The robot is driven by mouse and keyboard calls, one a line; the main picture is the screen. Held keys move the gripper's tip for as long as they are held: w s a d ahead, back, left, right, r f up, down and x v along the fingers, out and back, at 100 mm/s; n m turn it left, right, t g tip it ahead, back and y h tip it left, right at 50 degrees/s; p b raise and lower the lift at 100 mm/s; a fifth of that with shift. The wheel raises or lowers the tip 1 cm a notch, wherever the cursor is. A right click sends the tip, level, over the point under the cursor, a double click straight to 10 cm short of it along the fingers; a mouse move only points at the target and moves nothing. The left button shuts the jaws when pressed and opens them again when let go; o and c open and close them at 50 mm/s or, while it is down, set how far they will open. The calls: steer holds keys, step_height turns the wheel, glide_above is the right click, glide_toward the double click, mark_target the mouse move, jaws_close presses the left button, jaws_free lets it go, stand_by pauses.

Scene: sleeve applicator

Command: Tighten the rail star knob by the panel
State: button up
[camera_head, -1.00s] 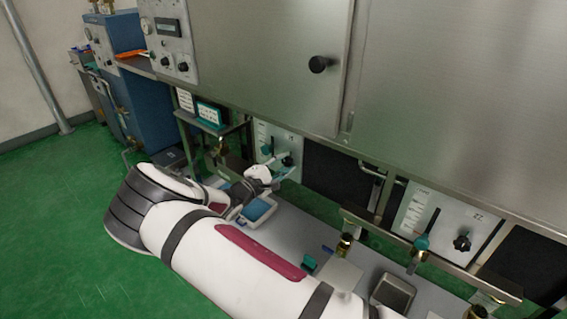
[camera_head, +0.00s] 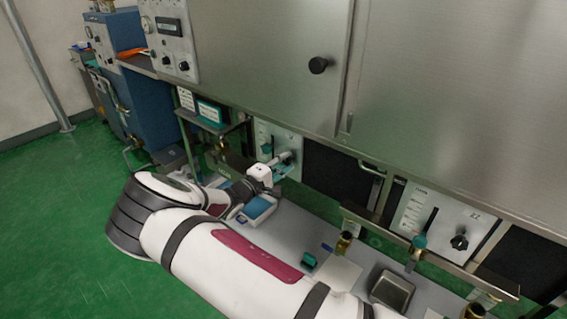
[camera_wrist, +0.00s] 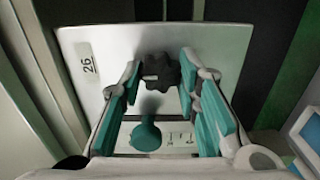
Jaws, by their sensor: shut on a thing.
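The black star knob (camera_wrist: 160,72) sits on a pale metal panel (camera_wrist: 215,50) marked "26" in the wrist view. My gripper (camera_wrist: 161,78) has its teal-padded fingers on both sides of the knob and is shut on it. A teal round handle (camera_wrist: 146,136) is on the same panel, between the fingers and nearer the wrist. In the head view my gripper (camera_head: 281,164) reaches the panel (camera_head: 266,136) below the steel cabinet. The knob is mostly hidden there by the gripper.
A grey bench (camera_head: 285,225) below carries a blue-topped device (camera_head: 257,208), a metal tray (camera_head: 392,290) and small jars. A second panel (camera_head: 436,222) with a similar black knob (camera_head: 459,242) is at the right. The steel cabinet (camera_head: 260,60) overhangs the bench.

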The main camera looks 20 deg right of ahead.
steer(key=shift+f, duration=0.1)
steer(key=o, duration=1.2)
steer(key=shift+c, duration=0.2)
steer(key=shift+a, duration=0.1)
steer(key=v, duration=1.2)
